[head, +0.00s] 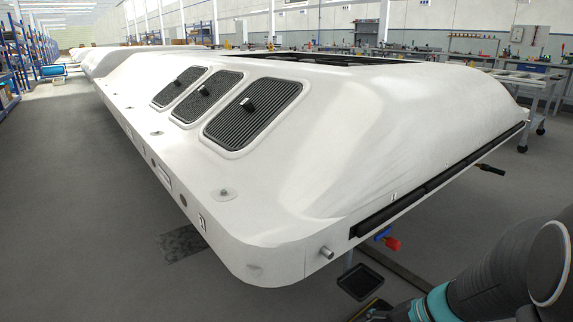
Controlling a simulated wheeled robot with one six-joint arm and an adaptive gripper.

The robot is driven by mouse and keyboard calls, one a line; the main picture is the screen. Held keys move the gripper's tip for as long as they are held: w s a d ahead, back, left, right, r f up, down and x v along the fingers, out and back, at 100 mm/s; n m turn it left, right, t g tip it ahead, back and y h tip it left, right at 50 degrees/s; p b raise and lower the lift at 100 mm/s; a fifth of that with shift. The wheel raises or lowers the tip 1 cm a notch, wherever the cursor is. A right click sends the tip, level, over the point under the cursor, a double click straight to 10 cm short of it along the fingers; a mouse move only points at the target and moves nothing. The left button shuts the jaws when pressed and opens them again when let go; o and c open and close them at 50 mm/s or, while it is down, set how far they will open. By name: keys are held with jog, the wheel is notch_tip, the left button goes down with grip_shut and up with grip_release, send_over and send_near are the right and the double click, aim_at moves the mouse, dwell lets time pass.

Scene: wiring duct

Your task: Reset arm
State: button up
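My arm (490,283) shows at the lower right in the head view, with dark grey links and teal joint caps. It runs down and left to the bottom edge of the picture. I see no gripper fingers; that end of the arm is cut off by the frame or cannot be made out. Nothing held is visible. A large white moulded shell (330,190) fills the middle of the view, with a dark wiring duct (440,180) along its near right edge. My arm is in front of and below the shell's near right side, apart from the duct.
Three dark grilles (253,110) sit in the shell's sloping side. A red and blue fitting (391,242) and a metal stub (326,253) stick out at its near edge. A dark square plate (360,282) lies below. Benches (530,75) stand behind; the left floor (70,200) is clear.

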jog(key=s+a+r+n+t+h+p, duration=0.1)
jog(key=s+r+n+h+p, duration=0.2)
jog(key=r, duration=0.8)
jog(key=s+a+r+n+t+h+p, duration=0.1)
jog(key=s+r+n+h+p, duration=0.3)
jog(key=s+r+n, duration=0.3)
notch_tip(320, 180, up, 4)
jog(key=shift+r+t+h, duration=0.1)
jog(key=shift+t+h, duration=0.3)
